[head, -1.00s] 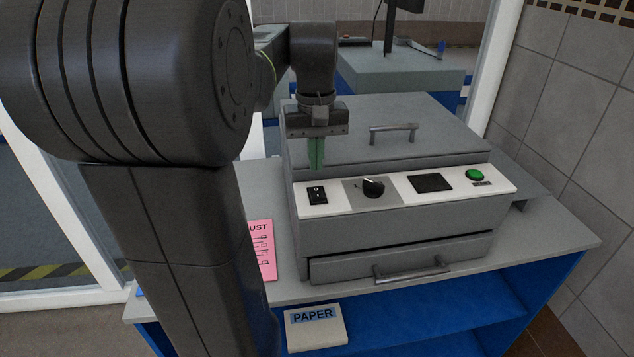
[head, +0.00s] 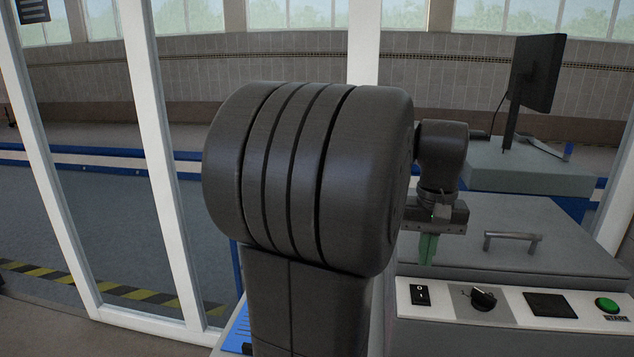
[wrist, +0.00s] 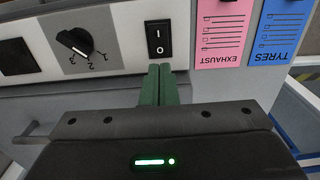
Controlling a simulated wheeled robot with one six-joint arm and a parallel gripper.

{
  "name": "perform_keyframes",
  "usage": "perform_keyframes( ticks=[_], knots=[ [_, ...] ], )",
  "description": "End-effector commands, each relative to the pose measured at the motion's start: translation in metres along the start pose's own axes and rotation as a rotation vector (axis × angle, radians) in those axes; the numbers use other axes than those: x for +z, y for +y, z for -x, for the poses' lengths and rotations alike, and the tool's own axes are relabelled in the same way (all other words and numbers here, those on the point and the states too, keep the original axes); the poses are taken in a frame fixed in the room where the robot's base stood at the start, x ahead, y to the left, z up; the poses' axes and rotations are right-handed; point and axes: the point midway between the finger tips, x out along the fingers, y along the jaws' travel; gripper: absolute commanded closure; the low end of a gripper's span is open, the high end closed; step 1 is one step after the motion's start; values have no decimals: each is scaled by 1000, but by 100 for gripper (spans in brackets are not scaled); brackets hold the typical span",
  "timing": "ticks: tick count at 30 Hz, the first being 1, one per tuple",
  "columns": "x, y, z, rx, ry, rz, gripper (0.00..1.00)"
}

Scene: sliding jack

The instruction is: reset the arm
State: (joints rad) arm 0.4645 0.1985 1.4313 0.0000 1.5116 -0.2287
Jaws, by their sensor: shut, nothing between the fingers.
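My gripper (head: 428,249) hangs fingers down in the head view, in front of the grey machine's lid and above its control panel. Its green fingers are together and hold nothing. In the wrist view the shut fingers (wrist: 158,84) point at the panel, just below the black rocker switch (wrist: 158,38). I cannot tell whether they touch the panel. My own arm covers the middle of the head view and hides the machine's left side.
The grey machine (head: 521,234) has a lid handle (head: 513,239), black knob (head: 484,298) and green button (head: 607,305). A pink EXHAUST card (wrist: 224,36) and blue TYRES card (wrist: 279,33) lie beside it. A monitor (head: 535,75) stands behind. A white-framed glass partition (head: 165,165) is at left.

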Motion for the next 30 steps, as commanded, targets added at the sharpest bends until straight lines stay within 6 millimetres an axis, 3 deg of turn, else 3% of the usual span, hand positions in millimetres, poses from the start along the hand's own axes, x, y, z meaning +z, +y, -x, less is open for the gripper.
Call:
perform_keyframes(
  ticks=[6,15,30],
  knots=[
    [0,0,-28,0,0,0,100],
    [0,0,-54,0,0,0,100],
    [0,0,-52,0,0,0,100]
  ],
)
